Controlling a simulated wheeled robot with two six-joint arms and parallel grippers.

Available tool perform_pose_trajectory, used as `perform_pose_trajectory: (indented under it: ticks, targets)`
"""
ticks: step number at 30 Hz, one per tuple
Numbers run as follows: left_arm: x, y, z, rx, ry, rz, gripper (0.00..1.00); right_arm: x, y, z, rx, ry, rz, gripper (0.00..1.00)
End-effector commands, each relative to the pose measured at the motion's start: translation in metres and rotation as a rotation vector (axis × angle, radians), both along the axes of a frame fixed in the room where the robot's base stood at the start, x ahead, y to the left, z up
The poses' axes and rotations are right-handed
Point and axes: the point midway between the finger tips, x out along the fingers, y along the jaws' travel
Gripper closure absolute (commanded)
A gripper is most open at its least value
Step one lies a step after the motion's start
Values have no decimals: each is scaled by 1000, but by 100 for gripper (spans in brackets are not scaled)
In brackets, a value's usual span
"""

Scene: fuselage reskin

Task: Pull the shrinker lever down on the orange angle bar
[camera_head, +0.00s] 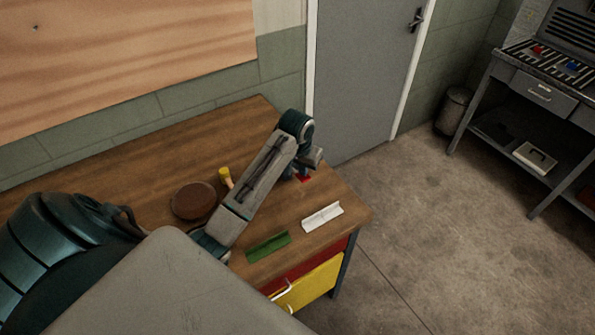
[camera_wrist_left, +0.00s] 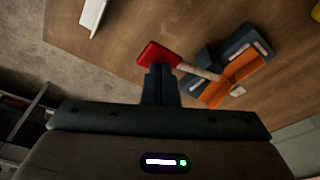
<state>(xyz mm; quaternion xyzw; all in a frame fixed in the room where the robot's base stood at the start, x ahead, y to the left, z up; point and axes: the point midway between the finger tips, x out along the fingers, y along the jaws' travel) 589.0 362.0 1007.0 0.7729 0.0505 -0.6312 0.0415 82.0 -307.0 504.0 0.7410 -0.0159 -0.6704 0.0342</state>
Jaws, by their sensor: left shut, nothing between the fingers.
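In the left wrist view the shrinker is a dark blue-grey tool (camera_wrist_left: 237,47) with a pale lever arm (camera_wrist_left: 200,72) ending in a red handle (camera_wrist_left: 158,54). The orange angle bar (camera_wrist_left: 238,72) lies at its jaws. My left gripper (camera_wrist_left: 160,72) is shut and empty, its fingertips at the red handle's lower edge; I cannot tell whether they touch. In the head view my left arm hides most of the tool. Only a bit of the red handle (camera_head: 305,180) shows below my left gripper (camera_head: 299,173). My right gripper is not in view.
On the wooden bench (camera_head: 140,165) lie a white angle piece (camera_head: 322,217), a green angle piece (camera_head: 268,246), a round brown disc (camera_head: 193,201) and a yellow-headed tool (camera_head: 225,176). A grey door (camera_head: 365,70) and shelf unit (camera_head: 540,90) stand beyond. The bench's right edge is close.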

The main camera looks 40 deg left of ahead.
Motion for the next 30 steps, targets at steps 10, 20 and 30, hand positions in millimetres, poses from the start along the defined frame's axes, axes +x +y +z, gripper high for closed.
perform_pose_trajectory:
  ticks: [10,20,30]
  targets:
    - [-1,0,-19,1,2,1,100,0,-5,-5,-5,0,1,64]
    - [-1,1,-36,1,2,1,100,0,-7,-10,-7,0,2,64]
    - [0,1,-53,3,1,2,100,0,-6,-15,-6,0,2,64]
